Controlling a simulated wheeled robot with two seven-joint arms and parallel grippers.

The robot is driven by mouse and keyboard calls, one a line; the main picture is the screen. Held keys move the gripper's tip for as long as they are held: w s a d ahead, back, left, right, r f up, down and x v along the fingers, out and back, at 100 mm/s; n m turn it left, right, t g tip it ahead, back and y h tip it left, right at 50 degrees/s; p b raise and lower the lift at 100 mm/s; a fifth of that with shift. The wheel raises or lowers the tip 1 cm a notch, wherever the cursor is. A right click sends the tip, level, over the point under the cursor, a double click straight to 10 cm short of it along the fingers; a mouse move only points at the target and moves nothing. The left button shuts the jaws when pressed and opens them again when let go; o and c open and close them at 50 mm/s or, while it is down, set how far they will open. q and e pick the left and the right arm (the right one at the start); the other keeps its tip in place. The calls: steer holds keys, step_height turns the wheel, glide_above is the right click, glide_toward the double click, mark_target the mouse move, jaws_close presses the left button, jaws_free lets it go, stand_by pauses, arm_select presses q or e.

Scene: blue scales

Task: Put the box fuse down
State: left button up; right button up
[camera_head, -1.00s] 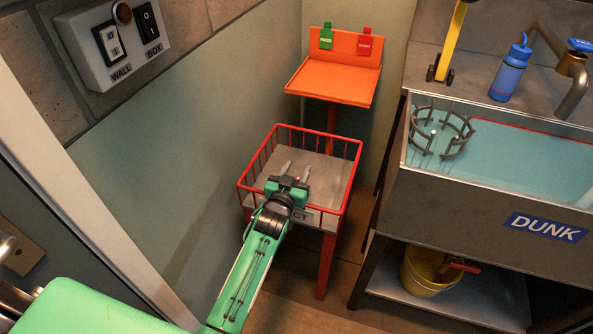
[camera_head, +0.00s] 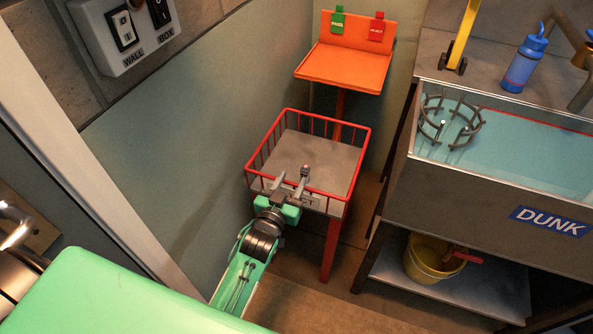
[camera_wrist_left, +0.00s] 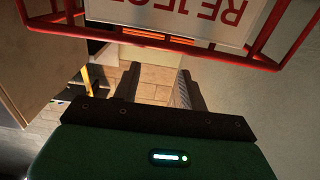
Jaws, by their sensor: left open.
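My left gripper (camera_head: 292,178) is open and empty, far below and to the right of the panel, at the front rim of a red wire basket (camera_head: 262,158). In the left wrist view its parted fingers (camera_wrist_left: 157,82) lie below the basket's red rim and REJECT sign (camera_wrist_left: 190,12). My right gripper is not in view.
The WALL switch (camera_head: 124,28) sits left of the BOX switch. An orange stand (camera_head: 345,68) with green and red tags is behind the basket. A metal DUNK tank (camera_head: 480,190) is at right, with a yellow bucket (camera_head: 432,262) beneath. The basket's floor looks empty.

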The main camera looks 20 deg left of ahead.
arm_select(q)
steer(key=shift+s, duration=0.7)
steer(key=s+f+g, duration=0.3)
steer(key=s+g, duration=0.4)
steer(key=s, duration=0.6)
steer(key=s+a+f+m+g, duration=0.1)
steer(key=s+f+g, duration=0.3)
steer(key=s, duration=0.9)
steer(key=g, duration=0.2)
steer(key=shift+a+m+g, duration=0.2)
steer(key=shift+m+g, duration=0.1)
steer(key=shift+g, duration=0.1)
steer(key=shift+f, duration=0.1)
